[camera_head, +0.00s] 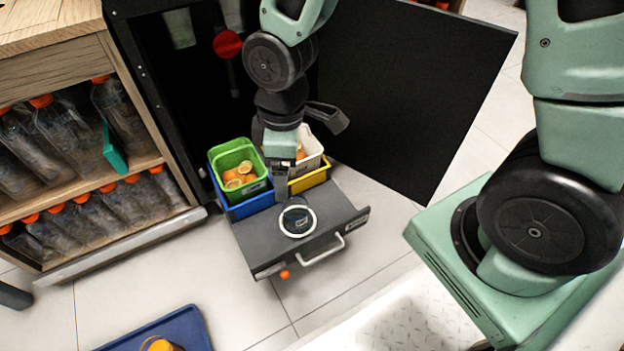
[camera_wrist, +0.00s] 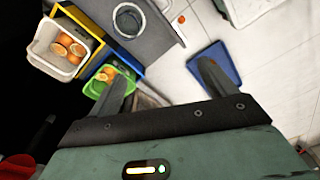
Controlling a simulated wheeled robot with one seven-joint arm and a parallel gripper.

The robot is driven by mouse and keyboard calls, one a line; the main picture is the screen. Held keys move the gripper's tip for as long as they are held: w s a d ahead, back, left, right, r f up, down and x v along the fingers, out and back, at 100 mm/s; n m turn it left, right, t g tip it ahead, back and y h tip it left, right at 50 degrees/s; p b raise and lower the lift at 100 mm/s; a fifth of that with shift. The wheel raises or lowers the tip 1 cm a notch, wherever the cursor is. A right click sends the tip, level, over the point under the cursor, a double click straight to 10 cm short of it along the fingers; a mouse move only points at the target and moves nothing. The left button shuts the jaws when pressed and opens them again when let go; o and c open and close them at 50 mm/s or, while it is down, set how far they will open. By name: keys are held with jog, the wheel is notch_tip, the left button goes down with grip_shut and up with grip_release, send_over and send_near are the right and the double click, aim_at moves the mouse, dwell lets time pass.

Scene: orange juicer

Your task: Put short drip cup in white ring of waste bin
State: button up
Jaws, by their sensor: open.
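The white ring (camera_head: 297,221) lies on the dark grey top of the pulled-out waste bin drawer (camera_head: 262,240). Inside it is a dark round shape, and I cannot tell whether that is the short drip cup or an empty opening. The ring also shows in the wrist view (camera_wrist: 116,24), near the top. My gripper (camera_head: 313,160) is open, above and behind the ring in the head view. In the wrist view my gripper (camera_wrist: 168,76) has its fingers wide apart with nothing between them. I cannot identify a drip cup elsewhere.
A green bin (camera_head: 232,152) and a white bin (camera_head: 312,150) with orange halves stand behind the drawer, within blue and yellow outer bins. A black cabinet door (camera_head: 420,90) is open at right. A blue tray (camera_head: 190,325) with an orange item lies on the floor. Bottle shelves stand left.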

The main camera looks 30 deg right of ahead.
jog(key=s+a+r+m, duration=0.1)
jog(key=s+r+m, duration=0.3)
jog(key=s+r, duration=0.6)
jog(key=s, duration=0.3)
jog(key=shift+s+a+r+m, duration=0.15)
jog(key=shift+m, duration=0.25)
